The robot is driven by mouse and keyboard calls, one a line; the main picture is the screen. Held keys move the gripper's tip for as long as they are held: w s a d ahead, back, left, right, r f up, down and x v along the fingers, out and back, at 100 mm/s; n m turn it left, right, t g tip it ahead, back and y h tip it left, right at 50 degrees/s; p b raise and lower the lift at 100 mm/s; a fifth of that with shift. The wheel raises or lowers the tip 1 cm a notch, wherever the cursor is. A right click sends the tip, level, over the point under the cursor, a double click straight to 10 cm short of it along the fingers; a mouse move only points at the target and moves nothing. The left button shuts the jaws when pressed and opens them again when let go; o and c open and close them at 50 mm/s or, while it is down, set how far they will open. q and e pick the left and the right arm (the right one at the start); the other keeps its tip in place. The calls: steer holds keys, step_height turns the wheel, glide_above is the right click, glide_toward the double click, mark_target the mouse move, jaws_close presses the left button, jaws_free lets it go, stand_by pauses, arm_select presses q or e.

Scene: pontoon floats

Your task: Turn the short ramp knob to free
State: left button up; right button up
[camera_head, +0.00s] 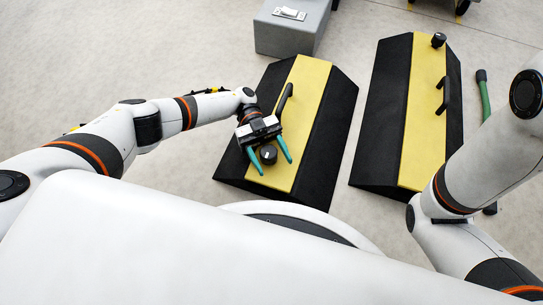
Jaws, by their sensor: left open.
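The left ramp (312,88) is a black wedge block with a yellow top strip and a black bar handle (285,98). It looks slightly shorter than the right ramp (424,95), though I cannot be sure which is the short one. A round black knob (268,155) with a pale mark sits near the left ramp's near end. My left gripper (272,160) is open, its teal fingers on either side of this knob, with gaps visible. Their height over it is unclear. The right ramp has its own black knob (438,40) at its far end. My right gripper is out of view.
A grey box (291,28) with a white switch stands behind the left ramp. A green rod (485,98) with a dark end lies right of the right ramp, partly hidden by my right arm. Pale floor shows between the ramps.

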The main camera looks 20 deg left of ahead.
mark_target(272, 159)
arm_select(q)
step_height(272, 159, up, 9)
steer(key=p, duration=0.7)
steer(key=shift+r, duration=0.1)
